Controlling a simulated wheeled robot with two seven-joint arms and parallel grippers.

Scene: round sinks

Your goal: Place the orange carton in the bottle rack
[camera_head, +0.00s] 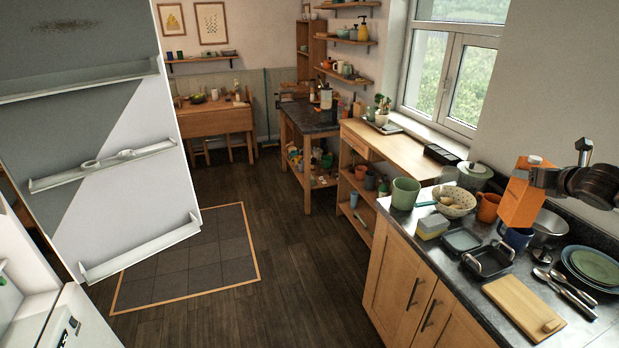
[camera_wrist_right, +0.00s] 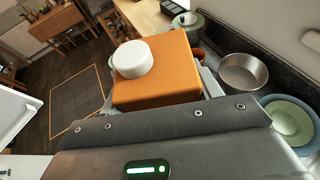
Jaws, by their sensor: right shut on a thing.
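The orange carton (camera_head: 520,195) with a white cap is held upright above the counter at the right in the head view. My right gripper (camera_head: 540,178) is shut on it near its top. In the right wrist view the carton (camera_wrist_right: 170,80) sits between the fingers, its white cap facing the camera. The open fridge door at the left carries several racks: a lower rack (camera_head: 140,252), a middle rack (camera_head: 60,181) with a ringed holder, and an upper rack (camera_head: 80,82). All look empty. I cannot tell which one is the bottle rack. My left gripper is not in view.
The counter below the carton holds a green pot (camera_head: 405,193), a speckled bowl (camera_head: 454,202), a blue mug (camera_head: 516,238), a cutting board (camera_head: 523,307) and stacked plates (camera_head: 592,268). Open floor (camera_head: 285,260) and a tiled mat (camera_head: 190,262) lie between the counter and the door.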

